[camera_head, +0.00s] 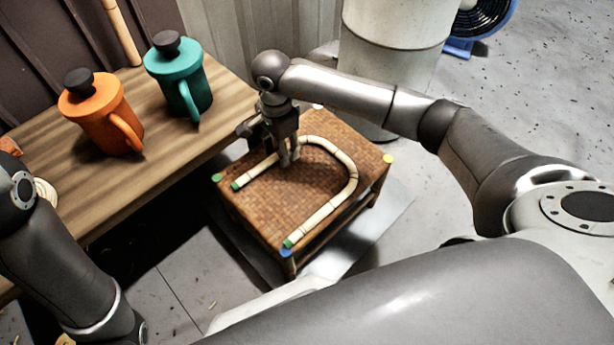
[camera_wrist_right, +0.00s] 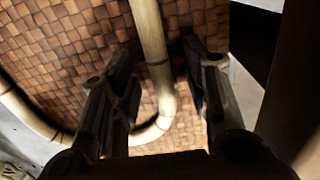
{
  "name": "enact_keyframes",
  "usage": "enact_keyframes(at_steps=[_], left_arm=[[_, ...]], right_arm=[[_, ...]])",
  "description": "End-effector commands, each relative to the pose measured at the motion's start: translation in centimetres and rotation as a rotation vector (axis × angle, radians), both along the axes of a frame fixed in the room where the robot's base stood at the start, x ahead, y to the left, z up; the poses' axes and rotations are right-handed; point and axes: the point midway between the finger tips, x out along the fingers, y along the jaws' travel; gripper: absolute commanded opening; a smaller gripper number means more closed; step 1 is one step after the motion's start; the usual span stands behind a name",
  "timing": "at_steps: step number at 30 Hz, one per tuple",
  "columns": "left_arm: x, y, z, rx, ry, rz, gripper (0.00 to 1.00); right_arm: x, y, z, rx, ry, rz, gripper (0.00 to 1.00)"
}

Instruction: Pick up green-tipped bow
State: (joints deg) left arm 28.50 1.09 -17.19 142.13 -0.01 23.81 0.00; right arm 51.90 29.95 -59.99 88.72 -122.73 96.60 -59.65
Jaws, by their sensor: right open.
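The green-tipped bow (camera_head: 352,176) is a pale U-shaped rattan piece with dark joints and two green ends. It lies on a small woven-top table (camera_head: 290,195) in the head view, its bend towards the upper right. My right gripper (camera_head: 289,160) points down over the bow's far leg, close to the bend. In the right wrist view the bow's leg (camera_wrist_right: 150,45) runs between the two open fingers (camera_wrist_right: 165,85). I cannot tell whether the fingers touch it. My left arm shows at the left edge of the head view, but its gripper is out of view.
A wooden bench (camera_head: 75,190) at the left carries an orange pot (camera_head: 100,115) and a teal pot (camera_head: 180,78). The woven table has coloured corner caps. A pale drum (camera_head: 392,50) stands behind it, and a blue fan (camera_head: 485,20) is at the top right.

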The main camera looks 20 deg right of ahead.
Motion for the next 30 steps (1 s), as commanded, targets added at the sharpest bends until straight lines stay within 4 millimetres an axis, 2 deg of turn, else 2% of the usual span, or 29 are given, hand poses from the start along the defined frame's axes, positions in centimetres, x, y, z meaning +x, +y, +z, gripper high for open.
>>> enact_keyframes(at_steps=[5,15,30], left_arm=[[0.0,0.0,0.05,0.0,0.0,0.0,0.4],[-0.01,0.0,0.03,0.0,0.0,-0.001,0.4],[-0.05,0.07,0.48,-0.003,-0.003,-0.003,0.4]], right_arm=[[0.01,0.01,0.06,0.0,0.0,0.0,0.42],[0.0,0.0,0.06,0.0,0.0,0.0,0.0],[0.03,-0.03,0.86,-0.001,-0.001,0.0,0.0]])
